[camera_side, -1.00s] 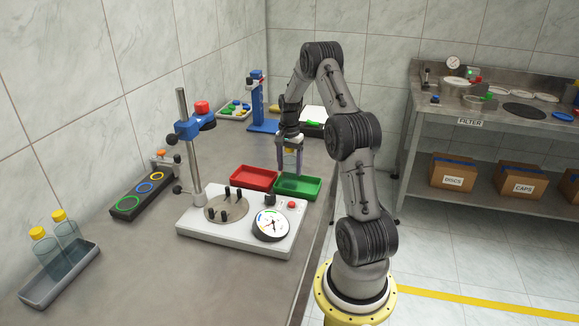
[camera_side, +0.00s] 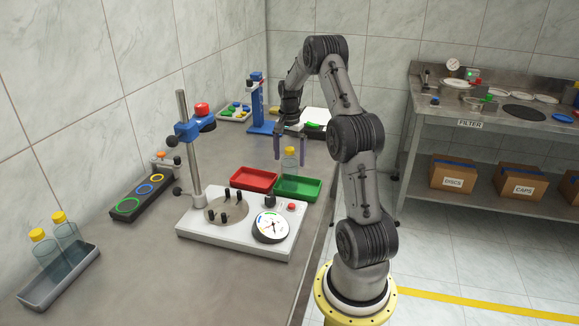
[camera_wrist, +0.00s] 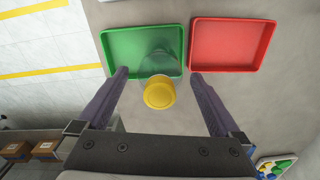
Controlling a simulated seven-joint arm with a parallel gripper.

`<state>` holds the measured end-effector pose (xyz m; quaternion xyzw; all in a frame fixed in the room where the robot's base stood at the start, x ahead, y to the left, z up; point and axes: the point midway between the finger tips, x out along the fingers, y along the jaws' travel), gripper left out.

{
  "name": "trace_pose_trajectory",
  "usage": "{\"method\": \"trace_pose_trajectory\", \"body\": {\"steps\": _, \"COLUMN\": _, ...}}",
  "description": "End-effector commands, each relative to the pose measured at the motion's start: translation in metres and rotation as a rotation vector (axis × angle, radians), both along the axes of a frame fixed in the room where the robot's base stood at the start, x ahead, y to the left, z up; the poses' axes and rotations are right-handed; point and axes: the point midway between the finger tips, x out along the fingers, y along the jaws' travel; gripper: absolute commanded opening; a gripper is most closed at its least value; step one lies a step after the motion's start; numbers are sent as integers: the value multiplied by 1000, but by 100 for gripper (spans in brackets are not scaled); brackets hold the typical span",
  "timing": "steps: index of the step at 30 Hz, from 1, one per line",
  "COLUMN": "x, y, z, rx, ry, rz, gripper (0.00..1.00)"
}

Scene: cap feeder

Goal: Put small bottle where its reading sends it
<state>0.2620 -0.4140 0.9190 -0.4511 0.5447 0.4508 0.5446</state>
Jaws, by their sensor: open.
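The small bottle (camera_side: 290,163) is clear with a yellow cap and stands upright at the green tray (camera_side: 311,190). In the wrist view its yellow cap (camera_wrist: 159,92) is nearest the camera and its clear body overlaps the green tray (camera_wrist: 115,52), so its base appears to be inside. My gripper (camera_side: 290,158) is open, with one purple finger on each side of the bottle and a gap to both. The wrist view also shows the open fingers (camera_wrist: 160,74) apart from it. The dial gauge (camera_side: 271,225) is on the white tester; its reading is too small to tell.
The red tray (camera_side: 254,178) is left of the green one and looks empty. The tester's post (camera_side: 187,140) rises nearby. Two yellow-capped bottles (camera_side: 53,245) stand in a grey tray at the front left. A blue stand (camera_side: 258,105) is behind.

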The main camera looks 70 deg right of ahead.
Motion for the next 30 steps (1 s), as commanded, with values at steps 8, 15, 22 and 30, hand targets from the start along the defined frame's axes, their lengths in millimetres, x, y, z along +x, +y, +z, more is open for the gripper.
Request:
{"method": "trace_pose_trajectory", "body": {"steps": 8, "x": 0, "y": 0, "z": 54, "rx": -2, "ry": -2, "rz": 0, "gripper": 100}}
{"method": "trace_pose_trajectory", "body": {"steps": 15, "x": 3, "y": 4, "z": 76, "rx": -4, "ry": -2, "rz": 14, "gripper": 100}}
{"method": "trace_pose_trajectory", "body": {"steps": 22, "x": 37, "y": 88, "z": 133, "rx": -75, "ry": -51, "rz": 300, "gripper": 100}}
{"method": "trace_pose_trajectory", "body": {"steps": 30, "x": 28, "y": 256, "z": 194, "rx": -207, "ry": -153, "rz": 873, "gripper": 100}}
